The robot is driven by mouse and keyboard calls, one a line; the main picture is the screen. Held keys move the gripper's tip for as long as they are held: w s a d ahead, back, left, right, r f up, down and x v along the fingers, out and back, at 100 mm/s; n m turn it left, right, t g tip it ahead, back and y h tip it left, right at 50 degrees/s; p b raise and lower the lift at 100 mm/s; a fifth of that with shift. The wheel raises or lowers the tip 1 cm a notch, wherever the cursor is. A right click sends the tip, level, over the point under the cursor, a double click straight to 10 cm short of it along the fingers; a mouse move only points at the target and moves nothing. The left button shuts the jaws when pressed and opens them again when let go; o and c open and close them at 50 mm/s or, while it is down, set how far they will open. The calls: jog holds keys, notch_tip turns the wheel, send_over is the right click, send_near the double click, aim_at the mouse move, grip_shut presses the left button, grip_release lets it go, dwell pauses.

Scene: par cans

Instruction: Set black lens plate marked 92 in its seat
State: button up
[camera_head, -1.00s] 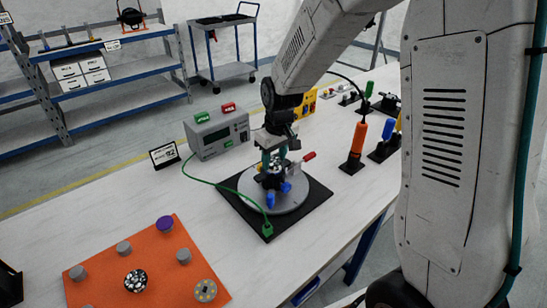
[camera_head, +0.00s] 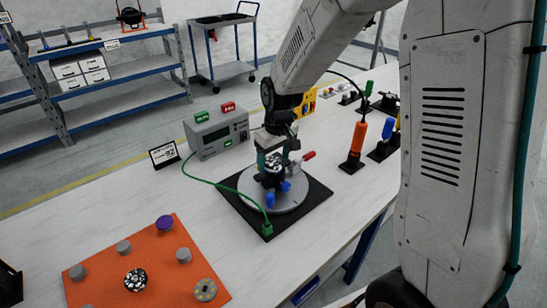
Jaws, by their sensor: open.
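My gripper (camera_head: 274,164) is open and points down over the round grey fixture (camera_head: 301,200), with its fingers around or just above the fixture's middle. A dark disc-like part with light marks (camera_head: 270,181) sits under the fingers; it may be the black lens plate, but I cannot read any marking on it or tell how it is seated. Blue clamps (camera_head: 270,199) and a red-tipped handle (camera_head: 308,156) stand at the fixture. The seat itself is hidden by the gripper and this part. A small card (camera_head: 164,155) behind the fixture appears to read 92.
The fixture stands on a black base plate (camera_head: 318,194). A green cable runs from it to a grey box (camera_head: 218,134). An orange mat (camera_head: 108,262) holds several round parts, among them a black-and-white disc (camera_head: 136,280). An orange-handled tool (camera_head: 357,139) stands right. White table between is clear.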

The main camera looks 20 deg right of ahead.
jog(key=shift+s+d+r, duration=0.1)
jog(key=shift+s+r, duration=0.1)
jog(key=shift+r, duration=1.75)
jog(key=shift+s+d+r, duration=0.1)
jog(key=shift+s+r, duration=0.1)
jog(key=shift+r, duration=1.75)
